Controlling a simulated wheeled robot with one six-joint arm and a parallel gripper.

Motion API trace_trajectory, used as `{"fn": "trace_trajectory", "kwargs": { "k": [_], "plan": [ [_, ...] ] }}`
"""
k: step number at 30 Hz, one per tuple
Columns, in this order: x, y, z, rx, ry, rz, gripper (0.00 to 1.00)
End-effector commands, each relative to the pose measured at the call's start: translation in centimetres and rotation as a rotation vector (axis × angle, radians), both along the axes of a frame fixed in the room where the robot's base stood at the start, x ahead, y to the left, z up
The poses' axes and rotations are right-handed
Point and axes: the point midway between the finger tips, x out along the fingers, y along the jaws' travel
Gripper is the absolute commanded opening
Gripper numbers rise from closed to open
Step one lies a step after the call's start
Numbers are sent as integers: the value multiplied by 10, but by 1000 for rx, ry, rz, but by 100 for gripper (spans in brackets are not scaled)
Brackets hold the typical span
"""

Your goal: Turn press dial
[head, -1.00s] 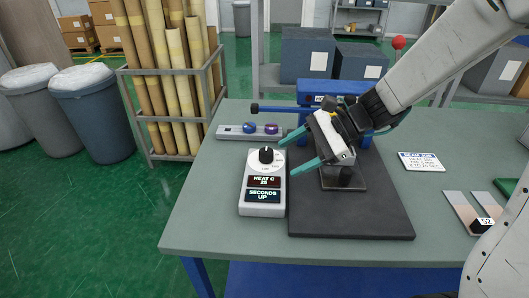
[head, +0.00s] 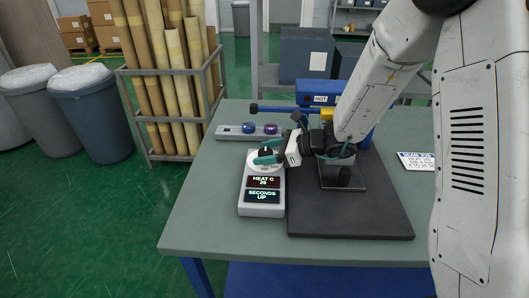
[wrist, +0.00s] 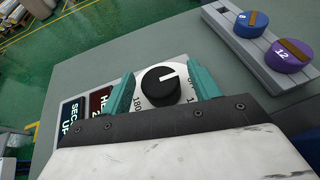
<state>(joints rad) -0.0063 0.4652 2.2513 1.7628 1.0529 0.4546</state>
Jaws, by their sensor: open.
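The press dial is a black knob with a white pointer line (wrist: 160,86) on a white control box (head: 262,210). In the head view the knob is mostly hidden by the fingers. The box has a red display reading HEAT C (head: 263,182) and a dark display reading SECONDS UP (head: 262,197). My gripper (head: 265,153) is open with teal fingers around the knob. In the wrist view the fingers (wrist: 163,92) stand on either side of the knob, with gaps visible. The blue heat press (head: 318,88) stands behind, with a sign reading HOT.
A grey rail with blue (wrist: 252,22) and purple (wrist: 288,55) numbered pucks lies behind the box. A black press base (head: 350,225) is right of the box. A white printed card (head: 417,162) lies at the right. The table's left front (head: 205,225) is clear.

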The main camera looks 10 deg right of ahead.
Motion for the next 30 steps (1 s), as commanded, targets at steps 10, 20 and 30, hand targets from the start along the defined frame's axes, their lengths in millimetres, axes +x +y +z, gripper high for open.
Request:
{"fn": "trace_trajectory", "kwargs": {
  "k": [10,20,30],
  "plan": [
    [3,7,-3,0,-1,0,61],
    [3,7,-3,0,0,-1,16],
    [2,7,-3,-1,0,-98,16]
  ]
}}
